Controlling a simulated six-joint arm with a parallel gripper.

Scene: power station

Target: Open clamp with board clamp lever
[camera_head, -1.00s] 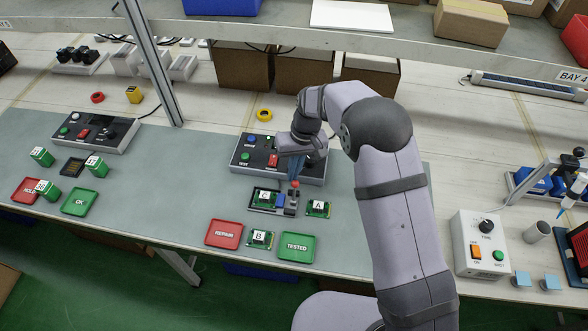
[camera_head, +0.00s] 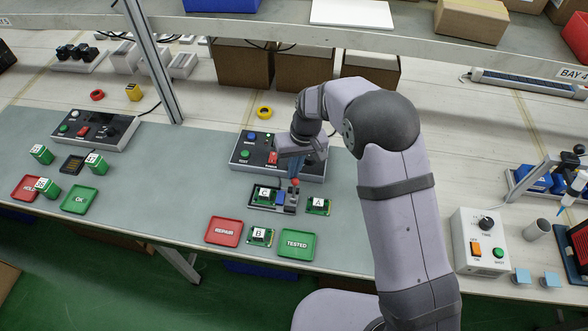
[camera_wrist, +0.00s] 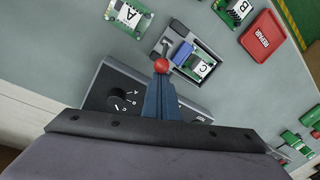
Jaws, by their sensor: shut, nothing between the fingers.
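The board clamp lever (camera_head: 295,182) has a red knob and stands at the right end of the test fixture (camera_head: 256,207). In the wrist view its round red knob (camera_wrist: 161,65) sits right at the tips of my gripper (camera_wrist: 160,76). Board C (camera_head: 267,193) lies in the fixture, with a blue clamp block (camera_head: 281,198) beside it, also seen in the wrist view (camera_wrist: 182,53). My gripper (camera_head: 297,176) is shut, with its fingers together and nothing between them. Its tips are at the knob; whether they touch is unclear.
A control box (camera_head: 245,164) with a dial lies behind the fixture, under my gripper. Boards A (camera_head: 318,206) and B (camera_head: 260,236) lie close by on the mat. The red REPAIR tray (camera_head: 224,231) and green TESTED tray (camera_head: 297,245) are in front.

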